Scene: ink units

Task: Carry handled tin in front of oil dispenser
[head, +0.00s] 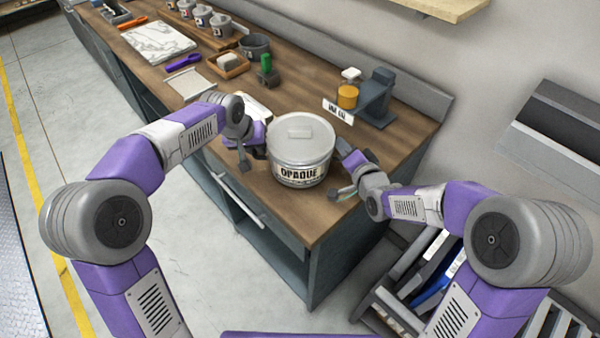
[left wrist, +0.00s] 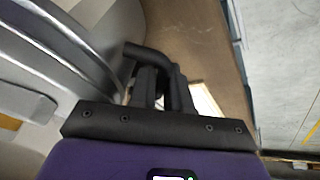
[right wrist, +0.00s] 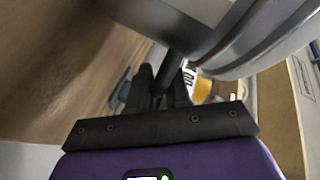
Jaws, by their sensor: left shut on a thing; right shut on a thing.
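The handled tin (head: 300,150) is a large grey lidded pot labelled "OPAQUE", upright over the near end of the wooden counter; I cannot tell whether it touches the top. My left gripper (head: 252,152) is shut on the tin's left dark handle (left wrist: 150,55). My right gripper (head: 350,186) is shut on its right handle (right wrist: 175,68). The tin's curved wall fills part of both wrist views. What seems to be the oil dispenser (head: 376,97), a grey-blue stand with an amber jar (head: 347,97) and a white sign, stands behind the tin, to the right.
A green-topped item (head: 266,68), a wooden tray (head: 229,66), a dark pot (head: 254,46) and a purple scoop (head: 184,62) lie further left on the counter (head: 405,140). Bare wood shows right of the tin. A rack (head: 410,290) stands below, beyond the counter's end.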

